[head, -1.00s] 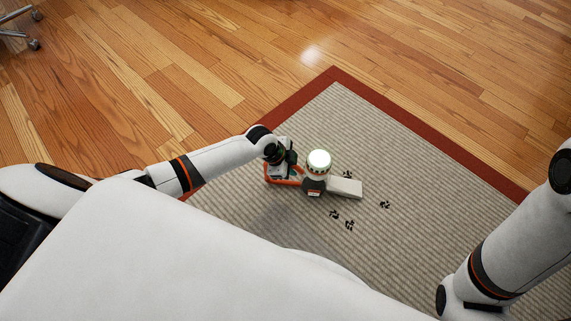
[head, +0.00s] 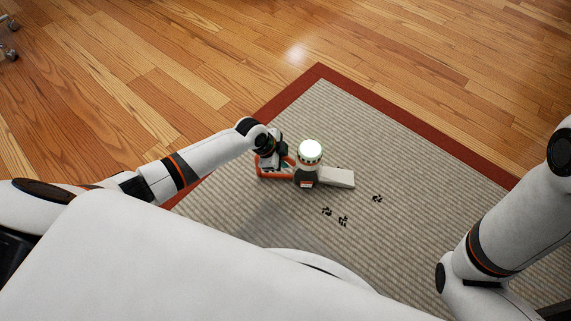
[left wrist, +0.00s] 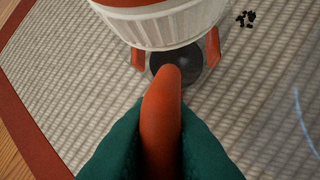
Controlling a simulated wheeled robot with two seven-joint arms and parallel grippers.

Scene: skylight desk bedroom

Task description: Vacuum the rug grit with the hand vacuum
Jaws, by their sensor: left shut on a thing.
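My left gripper (head: 272,158) is shut on the orange handle of the hand vacuum (head: 306,178). The vacuum has a white ribbed top, a dark body and a pale flat nozzle pointing right, low over the rug (head: 400,160). In the left wrist view the orange handle (left wrist: 162,125) sits between green finger pads. Dark grit clumps lie on the rug: one right of the nozzle (head: 377,198), and two nearer me (head: 327,211) (head: 343,221). A dark trace shows at the nozzle's far edge, mostly hidden. The left wrist view shows one clump (left wrist: 246,18). My right gripper is out of view.
The beige rug has a dark red border (head: 290,88). Bare wood floor (head: 180,70) lies beyond it. Part of a wheeled chair base (head: 8,45) shows at the far left. My right arm is at the right. The rug right of the vacuum is clear except for grit.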

